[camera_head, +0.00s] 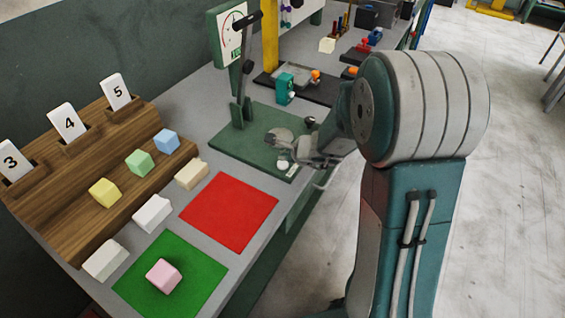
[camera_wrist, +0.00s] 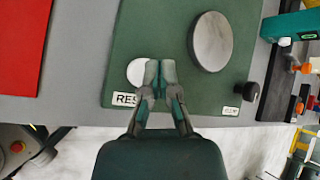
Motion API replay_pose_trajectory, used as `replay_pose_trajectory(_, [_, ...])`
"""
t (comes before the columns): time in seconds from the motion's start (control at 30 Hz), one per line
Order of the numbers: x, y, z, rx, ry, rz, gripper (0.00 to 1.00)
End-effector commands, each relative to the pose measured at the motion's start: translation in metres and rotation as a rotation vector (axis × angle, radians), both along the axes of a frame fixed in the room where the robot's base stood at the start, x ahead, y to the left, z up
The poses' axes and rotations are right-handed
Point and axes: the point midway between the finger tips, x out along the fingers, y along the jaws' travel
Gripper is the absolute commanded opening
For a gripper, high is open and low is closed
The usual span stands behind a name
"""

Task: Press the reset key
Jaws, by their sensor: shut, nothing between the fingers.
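The reset key is a round white button (camera_wrist: 135,73) on the green base plate of the press, above a white label (camera_wrist: 124,99) of which "RES" shows. It also shows in the head view (camera_head: 282,164). My gripper (camera_wrist: 160,70) is shut and empty. In the wrist view its fingertips overlap the right edge of the key and hide part of it. I cannot tell whether they touch it. The end of the label is hidden behind a finger.
A grey round plate (camera_wrist: 212,41) and a black knob (camera_wrist: 251,91) with its own label stand to the right of the key. The press (camera_head: 240,80) carries a dial. A red mat (camera_head: 230,211) and a green mat (camera_head: 200,271) with a pink block (camera_head: 163,275) lie nearer.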

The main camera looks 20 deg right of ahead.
Motion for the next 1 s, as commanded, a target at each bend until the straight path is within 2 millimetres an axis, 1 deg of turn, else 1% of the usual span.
replay_pose_trajectory(0.3, [-0.001,-0.001,-0.007,0.001,0.001,0.0,0.0])
replay_pose_trajectory(1.0, [-0.001,0.0,-0.011,0.001,0.001,0.0,0.0])
